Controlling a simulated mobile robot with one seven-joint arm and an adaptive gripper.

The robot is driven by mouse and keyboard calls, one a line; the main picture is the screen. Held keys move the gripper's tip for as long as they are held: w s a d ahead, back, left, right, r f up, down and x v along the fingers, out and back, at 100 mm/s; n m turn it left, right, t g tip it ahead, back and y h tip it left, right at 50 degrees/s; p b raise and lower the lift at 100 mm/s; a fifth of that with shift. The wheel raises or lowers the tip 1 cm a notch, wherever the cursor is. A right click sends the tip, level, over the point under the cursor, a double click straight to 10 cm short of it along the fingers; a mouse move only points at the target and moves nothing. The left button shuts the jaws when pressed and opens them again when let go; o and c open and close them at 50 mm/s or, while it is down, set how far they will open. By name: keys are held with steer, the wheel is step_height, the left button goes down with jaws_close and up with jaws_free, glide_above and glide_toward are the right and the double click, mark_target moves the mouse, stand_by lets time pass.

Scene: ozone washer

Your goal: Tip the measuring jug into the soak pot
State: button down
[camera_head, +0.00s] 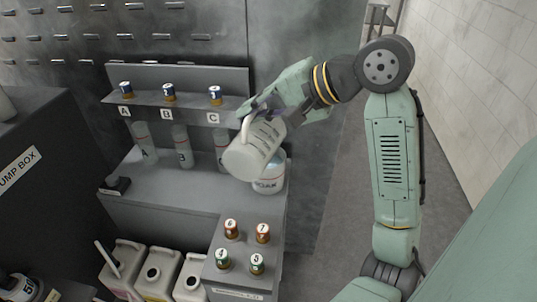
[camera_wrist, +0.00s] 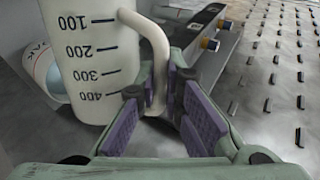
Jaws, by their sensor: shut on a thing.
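The measuring jug (camera_head: 254,152) is pale and translucent, with dark scale marks. My gripper (camera_head: 246,112) is shut on its handle (camera_wrist: 157,62), between purple finger pads. The jug is held tilted in the air, with its lower end toward the left in the head view. The marks from 100 to 400 show on the jug in the wrist view (camera_wrist: 92,62).
White canisters (camera_head: 160,273) sit below at front left.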

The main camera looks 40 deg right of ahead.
steer(key=shift+w+d+r+p, duration=0.15)
steer(key=shift+d+r+p, duration=0.05)
steer(key=shift+p, duration=0.4)
